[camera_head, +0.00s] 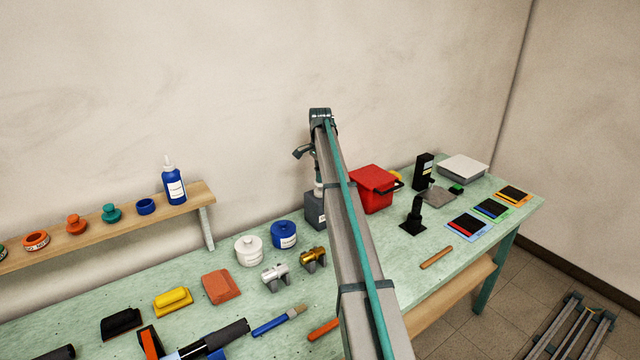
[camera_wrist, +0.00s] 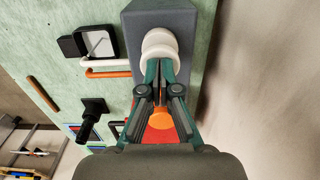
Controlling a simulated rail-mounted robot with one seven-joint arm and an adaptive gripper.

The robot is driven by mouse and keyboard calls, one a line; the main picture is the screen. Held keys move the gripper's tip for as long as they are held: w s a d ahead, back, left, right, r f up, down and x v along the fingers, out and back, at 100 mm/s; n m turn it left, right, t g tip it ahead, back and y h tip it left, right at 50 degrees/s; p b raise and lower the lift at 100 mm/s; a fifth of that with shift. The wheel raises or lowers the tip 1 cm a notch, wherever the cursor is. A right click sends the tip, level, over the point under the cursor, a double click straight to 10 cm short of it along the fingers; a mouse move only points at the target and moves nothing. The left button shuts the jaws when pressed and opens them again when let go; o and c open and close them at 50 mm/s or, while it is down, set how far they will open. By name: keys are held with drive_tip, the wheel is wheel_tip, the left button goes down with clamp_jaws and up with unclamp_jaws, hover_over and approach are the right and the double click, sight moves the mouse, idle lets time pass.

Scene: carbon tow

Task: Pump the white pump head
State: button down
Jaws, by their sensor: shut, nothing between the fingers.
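The white pump head (camera_wrist: 159,44) sits on a dark grey container (camera_wrist: 190,22) in the wrist view. A white curved spout (camera_wrist: 103,64) shows to its left. My gripper (camera_wrist: 160,68) is shut and empty, with its fingertips at the white head. I cannot tell whether they touch it. In the head view, my arm hides part of the grey container (camera_head: 313,210), which stands at the back of the bench. My gripper (camera_head: 318,180) points down above it, and a bit of white shows at the fingertips.
A red box (camera_head: 372,190) stands right of the container. The wall is close behind the bench (camera_head: 480,225).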

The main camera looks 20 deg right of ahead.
drive_tip(key=shift+r+p, duration=0.65)
drive_tip(key=shift+r, duration=0.7)
drive_tip(key=shift+f, duration=0.1)
drive_tip(key=shift+f, duration=0.6)
drive_tip(key=shift+f, duration=0.1)
drive_tip(key=shift+f, duration=0.65)
